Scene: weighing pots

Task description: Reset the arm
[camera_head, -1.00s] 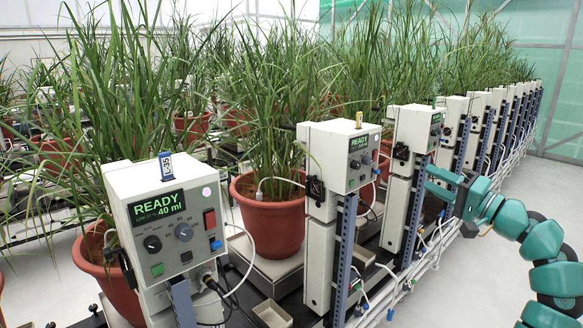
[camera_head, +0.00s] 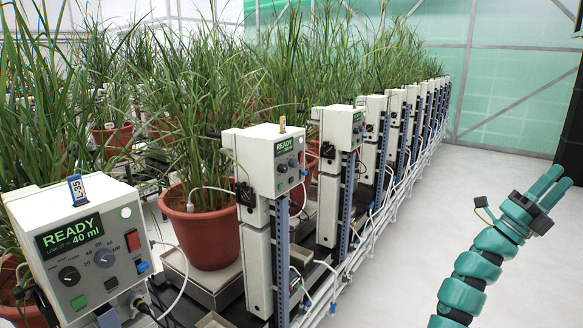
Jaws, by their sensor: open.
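My gripper (camera_head: 556,187) is at the right of the head view, at the end of my teal arm (camera_head: 484,258). Its two teal fingers point up and to the right, with a gap between them. It is open and holds nothing. It is over the bare pale floor, apart from the row of control boxes and pots.
A row of white control boxes runs back from the near box (camera_head: 85,240), whose screen reads READY 40 ml. A red-brown pot (camera_head: 202,236) with tall grass stands behind the boxes. White hoses line the row's right side. Pale floor (camera_head: 400,245) is clear between row and arm.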

